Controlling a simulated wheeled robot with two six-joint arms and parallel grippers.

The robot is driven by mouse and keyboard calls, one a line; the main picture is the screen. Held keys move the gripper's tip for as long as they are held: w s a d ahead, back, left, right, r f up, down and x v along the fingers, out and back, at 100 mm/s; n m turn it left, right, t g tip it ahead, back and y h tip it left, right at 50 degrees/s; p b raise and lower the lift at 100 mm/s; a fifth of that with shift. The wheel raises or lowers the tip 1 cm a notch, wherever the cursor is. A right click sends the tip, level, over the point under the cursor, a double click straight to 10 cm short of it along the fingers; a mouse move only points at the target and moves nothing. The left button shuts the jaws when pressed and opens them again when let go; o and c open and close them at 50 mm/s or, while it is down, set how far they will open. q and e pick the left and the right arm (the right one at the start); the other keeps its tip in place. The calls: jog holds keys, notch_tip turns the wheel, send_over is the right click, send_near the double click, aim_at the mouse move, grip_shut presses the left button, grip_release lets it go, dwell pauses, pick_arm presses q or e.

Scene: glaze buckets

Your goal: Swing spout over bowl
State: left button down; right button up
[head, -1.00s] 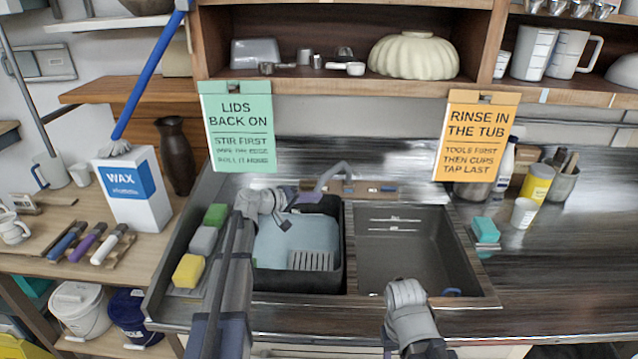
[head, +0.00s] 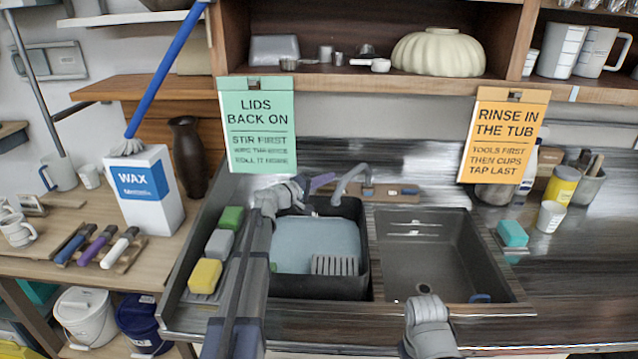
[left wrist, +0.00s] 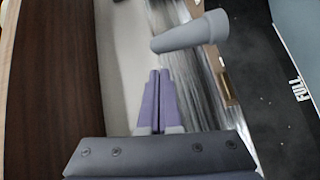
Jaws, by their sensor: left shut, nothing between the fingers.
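The grey spout (head: 351,181) rises behind the sink near the divider and bends left, its end above the back right corner of the black tub in the left bowl. It also shows in the left wrist view (left wrist: 190,33), close beyond my fingers and to their right. My left gripper (head: 322,181) has purple fingers, shut and empty, just left of the spout; I see no clear contact. Its fingertips also show in the left wrist view (left wrist: 158,75). My right gripper is not in view.
The black tub (head: 366,270) holds pale blue water and a grey slotted piece. Yellow, grey and green sponges lie on the left ledge. Two hanging signs, a green one (head: 258,125) and an orange one (head: 503,135), flank the space behind the sink.

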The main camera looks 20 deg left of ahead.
pick_arm(q)
jog(key=shift+x, duration=2.15)
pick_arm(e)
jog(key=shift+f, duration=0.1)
pick_arm(q)
jog(key=shift+d, duration=0.1)
